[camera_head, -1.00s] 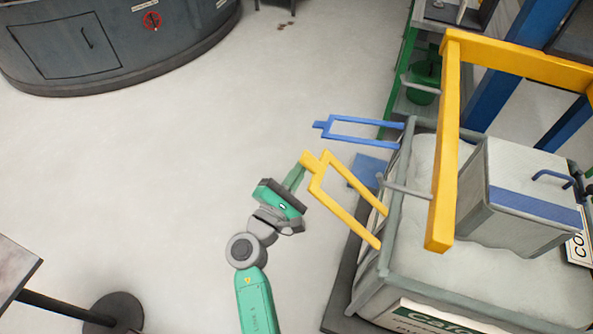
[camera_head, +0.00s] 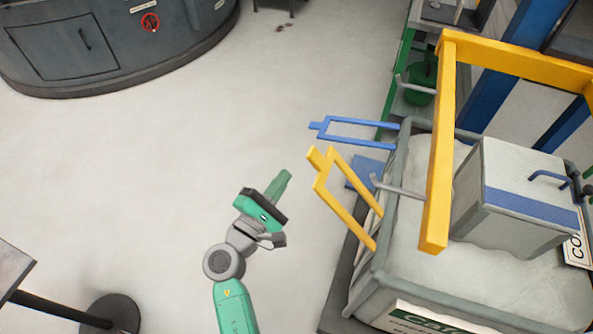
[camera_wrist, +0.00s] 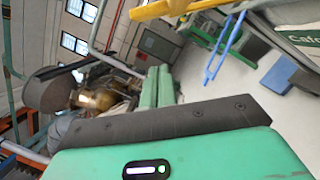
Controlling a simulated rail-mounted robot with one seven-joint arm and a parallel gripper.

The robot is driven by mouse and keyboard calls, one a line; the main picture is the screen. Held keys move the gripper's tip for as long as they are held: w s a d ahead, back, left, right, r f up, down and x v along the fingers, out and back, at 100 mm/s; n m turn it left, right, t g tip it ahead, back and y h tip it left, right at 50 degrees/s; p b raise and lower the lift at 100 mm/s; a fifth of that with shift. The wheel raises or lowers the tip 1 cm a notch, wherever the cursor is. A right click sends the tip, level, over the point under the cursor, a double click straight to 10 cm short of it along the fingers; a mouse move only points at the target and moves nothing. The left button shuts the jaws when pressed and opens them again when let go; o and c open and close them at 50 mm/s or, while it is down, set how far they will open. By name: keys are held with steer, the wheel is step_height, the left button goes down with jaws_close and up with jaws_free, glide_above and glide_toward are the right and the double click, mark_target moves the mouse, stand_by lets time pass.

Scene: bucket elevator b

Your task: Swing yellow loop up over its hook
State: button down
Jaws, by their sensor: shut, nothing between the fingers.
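The yellow loop (camera_head: 345,202) is a flat rectangular frame with a short tab at its free end. It sticks out to the left from the rim of the grey bin, and its tab points up and left. A grey hook rod (camera_head: 398,187) juts from the upright yellow beam just right of the loop. My gripper (camera_head: 284,176) is shut and empty, to the left of the tab with a clear gap between them. In the wrist view my closed fingers (camera_wrist: 156,86) show at the centre, and part of the yellow loop (camera_wrist: 160,8) crosses the top edge.
A blue loop (camera_head: 350,130) sticks out from the bin above the yellow one. The large yellow frame (camera_head: 440,150) stands over the grey bin (camera_head: 372,285), which holds pale material and a grey box (camera_head: 520,190).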

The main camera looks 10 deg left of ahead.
steer(key=shift+s+a+f+m, duration=0.6)
steer(key=shift+s+f+m, duration=0.7)
steer(key=shift+s, duration=2.35)
steer(key=w+d+r+b, duration=0.1)
steer(key=w+d+r, duration=0.2)
steer(key=w+d, duration=0.4)
steer(key=shift+w+d+g, duration=0.4)
steer(key=shift+w, duration=0.2)
